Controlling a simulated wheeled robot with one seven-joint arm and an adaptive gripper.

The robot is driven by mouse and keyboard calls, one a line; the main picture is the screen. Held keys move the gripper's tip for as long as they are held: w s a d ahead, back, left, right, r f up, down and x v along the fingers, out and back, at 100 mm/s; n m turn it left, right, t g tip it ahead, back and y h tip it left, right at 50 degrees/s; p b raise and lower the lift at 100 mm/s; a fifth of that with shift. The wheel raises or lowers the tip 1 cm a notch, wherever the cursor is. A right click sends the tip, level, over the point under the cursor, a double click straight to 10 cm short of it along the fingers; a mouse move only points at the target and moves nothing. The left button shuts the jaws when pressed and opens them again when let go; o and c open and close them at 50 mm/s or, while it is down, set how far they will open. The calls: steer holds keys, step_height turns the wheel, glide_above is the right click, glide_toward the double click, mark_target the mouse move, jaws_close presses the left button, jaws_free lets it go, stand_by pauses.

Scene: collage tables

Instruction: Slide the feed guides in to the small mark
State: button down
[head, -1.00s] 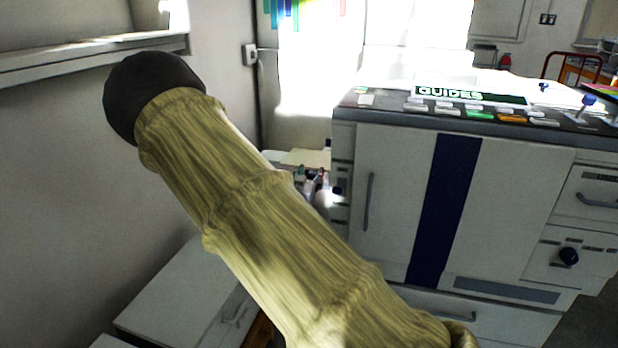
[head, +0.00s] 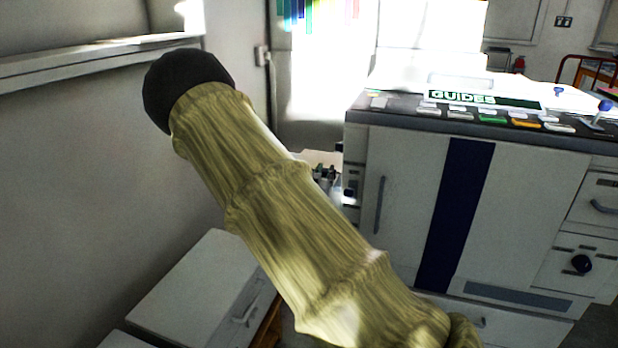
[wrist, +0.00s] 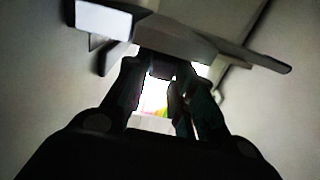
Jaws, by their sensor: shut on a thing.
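In the wrist view my gripper (wrist: 165,76) has its two dark fingers at the underside of a pale grey part with a long bar, which I take to be a feed guide (wrist: 185,42). The fingers are shut on a small dark piece of it, with a bright gap between them lower down. The small mark and a second guide cannot be made out. In the head view my sleeved arm crosses the left and middle, and my gripper is not visible. The white machine (head: 530,200) stands at the right, with a "GUIDES" label (head: 462,97) on its top.
A wall shelf (head: 100,62) runs along the left wall. A low white cabinet (head: 195,285) stands below my arm. Small items (head: 330,180) sit in the gap left of the machine. The machine's top carries coloured buttons and blue knobs (head: 604,106).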

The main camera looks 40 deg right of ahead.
mark_target(325, 172)
steer(key=shift+x, duration=1.6)
steer(key=c, duration=1.2)
jaws_free()
steer(key=shift+s, duration=0.1)
steer(key=shift+a, duration=0.1)
steer(key=shift+s+a, duration=0.2)
steer(key=shift+a, duration=0.1)
steer(key=v, duration=1.1)
